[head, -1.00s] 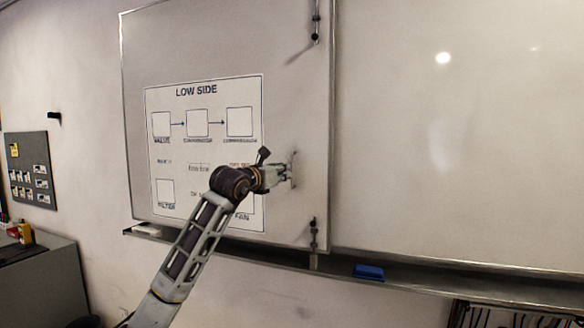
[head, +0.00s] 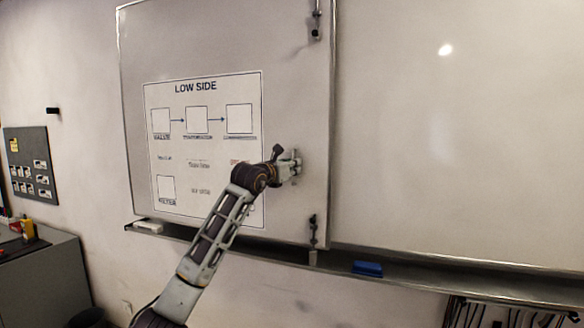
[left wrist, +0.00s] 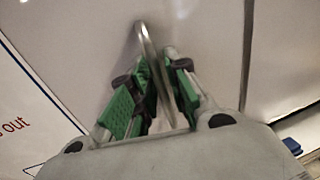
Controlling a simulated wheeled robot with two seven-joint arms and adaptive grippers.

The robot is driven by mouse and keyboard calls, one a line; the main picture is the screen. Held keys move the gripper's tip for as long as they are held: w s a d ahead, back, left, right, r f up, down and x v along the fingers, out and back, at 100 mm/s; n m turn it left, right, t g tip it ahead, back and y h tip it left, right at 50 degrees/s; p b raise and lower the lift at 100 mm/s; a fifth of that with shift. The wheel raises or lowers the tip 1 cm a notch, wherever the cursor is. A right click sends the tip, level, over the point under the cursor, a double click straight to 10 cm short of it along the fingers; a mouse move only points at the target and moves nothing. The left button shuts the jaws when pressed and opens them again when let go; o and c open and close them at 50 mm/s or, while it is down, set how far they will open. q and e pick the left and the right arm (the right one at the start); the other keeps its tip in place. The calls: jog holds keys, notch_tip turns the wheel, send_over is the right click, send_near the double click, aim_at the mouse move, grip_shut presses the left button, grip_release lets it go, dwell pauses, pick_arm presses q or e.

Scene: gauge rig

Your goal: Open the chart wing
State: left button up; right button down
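The chart wing (head: 220,50) is a pale board panel with a metal edge on the left, in front of the wall. It carries a white "LOW SIDE" chart (head: 195,102). A metal bar handle (head: 297,158) stands on its right part. It also shows in the left wrist view (left wrist: 143,36), running between the green-padded fingers. My left gripper (head: 288,168) is at the handle with its fingers close on both sides of the bar, and looks shut on it. Its wrist and forearm hide the chart's lower right. My right gripper is in neither view.
Black fittings (head: 314,232) sit near the wing's right edge, top and bottom. A whiteboard (head: 450,140) extends to the right. A tray ledge below holds a blue eraser (head: 367,268). A pinboard (head: 30,170) and grey cabinet (head: 45,280) are at left.

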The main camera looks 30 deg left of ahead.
pick_arm(q)
grip_shut()
jog(key=shift+s, duration=0.1)
